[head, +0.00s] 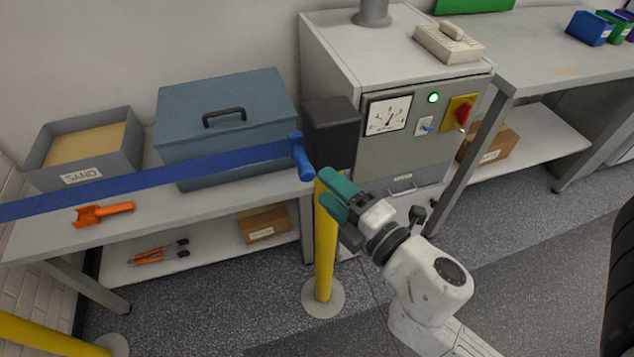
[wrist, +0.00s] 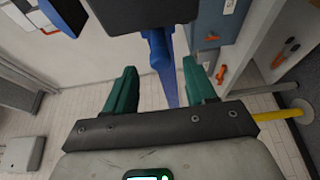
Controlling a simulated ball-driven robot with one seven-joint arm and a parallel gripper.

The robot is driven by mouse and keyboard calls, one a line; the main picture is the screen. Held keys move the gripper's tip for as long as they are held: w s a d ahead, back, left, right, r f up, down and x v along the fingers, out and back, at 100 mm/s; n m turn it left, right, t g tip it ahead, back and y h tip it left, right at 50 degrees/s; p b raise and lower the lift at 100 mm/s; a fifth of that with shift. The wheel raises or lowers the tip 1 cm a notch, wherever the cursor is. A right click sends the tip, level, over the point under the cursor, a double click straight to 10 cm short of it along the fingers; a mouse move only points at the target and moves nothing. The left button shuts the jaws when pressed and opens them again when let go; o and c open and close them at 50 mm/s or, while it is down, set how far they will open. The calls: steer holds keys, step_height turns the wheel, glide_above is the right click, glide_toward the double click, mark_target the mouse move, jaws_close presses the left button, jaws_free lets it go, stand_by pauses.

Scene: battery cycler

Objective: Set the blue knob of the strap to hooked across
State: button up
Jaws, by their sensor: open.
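The blue strap (head: 160,178) runs from the left edge of the head view to an upright blue knob (head: 300,157) at its end. The knob is beside the dark box (head: 332,125) above the yellow post (head: 325,245); I cannot tell whether it touches the box. My gripper (head: 330,192), with teal fingers, is open just right of and below the knob. In the wrist view the knob (wrist: 158,47) and strap (wrist: 171,85) appear between the spread fingers, beyond the tips. The dark box (wrist: 145,10) fills the top there.
A bench (head: 225,205) behind the strap holds a blue-grey case (head: 225,95), a sand box (head: 130,150) and an orange scoop (head: 100,213). A grey cabinet (head: 405,160) stands behind the post. Another yellow post (head: 45,337) is at lower left. Floor at lower centre is clear.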

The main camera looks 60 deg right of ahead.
steer(key=shift+b+v, duration=0.9)
steer(key=shift+v, duration=1.5)
steer(key=shift+d, duration=0.1)
steer(key=d+f+m+g+h+p, duration=0.2)
steer(key=d+f+m+g+p, duration=0.2)
steer(key=d+f+m+g, duration=0.5)
steer(key=s+a+f+m+g+y+p, duration=0.1)
steer(key=s+a+f+m+g+y, duration=0.1)
steer(key=a, duration=0.4)
steer(key=s+a+f+m+g+y+p, duration=0.2)
steer(key=s+a+f+m+g+y, duration=0.1)
steer(key=a+f+m+g+y, duration=0.1)
step_height(320, 180, down, 3)
steer(key=shift+a+r+g+y, duration=0.1)
steer(key=shift+a+g+y, duration=0.45)
steer(key=shift+a, duration=0.7)
